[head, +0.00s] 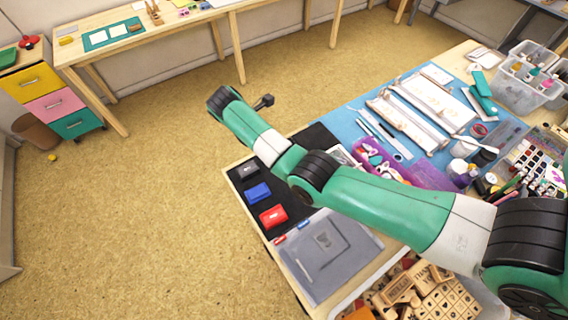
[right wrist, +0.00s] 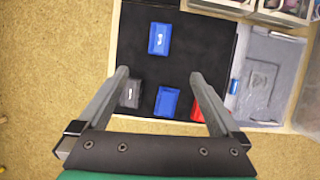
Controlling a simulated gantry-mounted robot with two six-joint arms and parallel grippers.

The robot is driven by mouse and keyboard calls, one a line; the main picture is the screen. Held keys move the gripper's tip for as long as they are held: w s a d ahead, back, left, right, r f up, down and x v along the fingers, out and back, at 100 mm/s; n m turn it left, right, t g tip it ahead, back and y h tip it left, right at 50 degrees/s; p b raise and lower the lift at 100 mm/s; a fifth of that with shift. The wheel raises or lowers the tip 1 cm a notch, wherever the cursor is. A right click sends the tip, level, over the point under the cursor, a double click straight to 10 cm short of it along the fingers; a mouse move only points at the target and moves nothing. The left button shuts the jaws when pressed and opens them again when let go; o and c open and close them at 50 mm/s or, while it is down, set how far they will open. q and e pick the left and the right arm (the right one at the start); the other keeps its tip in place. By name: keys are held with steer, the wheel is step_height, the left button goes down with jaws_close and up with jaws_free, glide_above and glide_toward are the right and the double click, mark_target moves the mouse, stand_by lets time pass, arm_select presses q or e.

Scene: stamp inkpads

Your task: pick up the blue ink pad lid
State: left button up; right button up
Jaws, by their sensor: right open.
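In the right wrist view a blue piece with a white label, apparently the blue ink pad lid (right wrist: 160,38), lies on the black mat (right wrist: 202,40). A second blue piece without a visible label, apparently the blue ink pad (right wrist: 167,102), lies nearer. It also shows in the head view (head: 258,192). My right gripper (right wrist: 160,73) is open and empty above the mat, its fingertips on either side of the gap between the two blue pieces in the picture. In the head view my right arm covers part of the mat, and the labelled piece is not seen. My left gripper is not in view.
A black ink pad (head: 245,172) and a red ink pad (head: 273,216) flank the blue one; my fingers partly cover both in the wrist view. A grey case (head: 325,250) lies beside the mat. The table's edge is close, with open floor beyond.

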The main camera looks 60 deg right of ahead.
steer(key=shift+m, duration=0.3)
steer(key=b+x, duration=0.6)
steer(key=x, duration=0.6)
steer(key=shift+s+d+f, duration=0.15)
steer(key=shift+d+f, duration=0.05)
steer(key=shift+f, duration=0.05)
steer(key=shift+d+f, duration=0.2)
steer(key=b+x, duration=0.3)
steer(key=x, duration=0.2)
steer(key=shift+s+d, duration=0.15)
steer(key=shift+d, duration=0.1)
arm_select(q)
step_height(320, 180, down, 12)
arm_select(e)
steer(key=shift+c, duration=0.7)
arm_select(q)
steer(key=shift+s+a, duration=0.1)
arm_select(e)
steer(key=c, duration=1.3)
steer(key=shift+o, duration=0.2)
steer(key=shift+r, duration=0.1)
